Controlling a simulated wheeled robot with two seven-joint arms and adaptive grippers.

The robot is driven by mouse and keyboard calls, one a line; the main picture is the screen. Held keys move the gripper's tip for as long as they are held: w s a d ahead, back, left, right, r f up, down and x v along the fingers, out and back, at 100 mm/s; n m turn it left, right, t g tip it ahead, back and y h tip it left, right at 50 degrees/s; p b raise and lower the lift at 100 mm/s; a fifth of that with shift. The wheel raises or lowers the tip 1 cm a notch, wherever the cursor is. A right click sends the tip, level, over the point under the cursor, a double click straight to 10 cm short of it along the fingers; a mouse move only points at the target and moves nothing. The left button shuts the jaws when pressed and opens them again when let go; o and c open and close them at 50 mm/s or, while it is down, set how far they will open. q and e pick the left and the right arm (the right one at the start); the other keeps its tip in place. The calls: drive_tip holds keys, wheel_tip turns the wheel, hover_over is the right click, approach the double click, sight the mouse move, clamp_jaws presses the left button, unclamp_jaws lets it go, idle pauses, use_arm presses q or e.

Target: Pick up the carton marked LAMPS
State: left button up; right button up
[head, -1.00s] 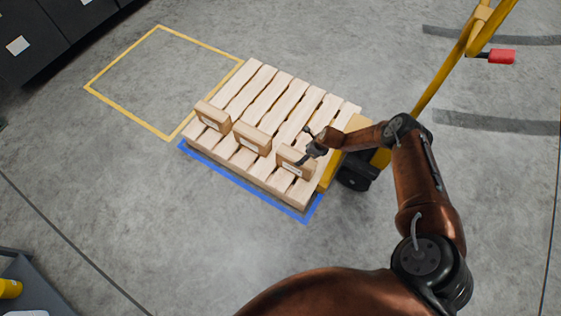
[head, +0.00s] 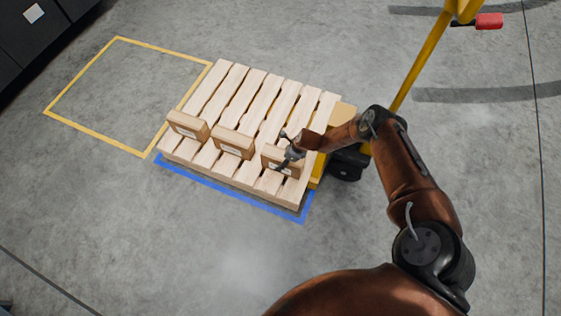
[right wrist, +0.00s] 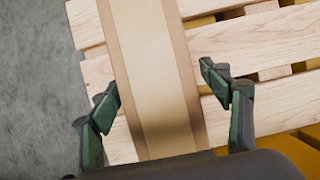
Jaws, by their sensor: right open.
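Three small brown cartons stand in a row along the near edge of a wooden pallet (head: 262,92): a left carton (head: 188,126), a middle carton (head: 233,143) and a right carton (head: 281,161). Each has a white label, too small to read, so I cannot tell which says LAMPS. My right gripper (head: 291,151) is at the right carton. In the right wrist view the open fingers (right wrist: 165,95) lie on either side of this carton (right wrist: 157,65), with a gap at each side. My left gripper is not in view.
The pallet rests on a yellow pallet jack (head: 430,62) with a red grip. Blue tape (head: 228,190) runs along the pallet's near side. A yellow-taped floor square (head: 80,133) at the left is empty. Dark cabinets (head: 40,25) stand at the upper left.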

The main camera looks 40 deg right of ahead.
drive_tip(key=shift+r, duration=0.1)
drive_tip(key=shift+c, duration=0.4)
clamp_jaws()
drive_tip(key=shift+w, duration=0.1)
idle(0.6)
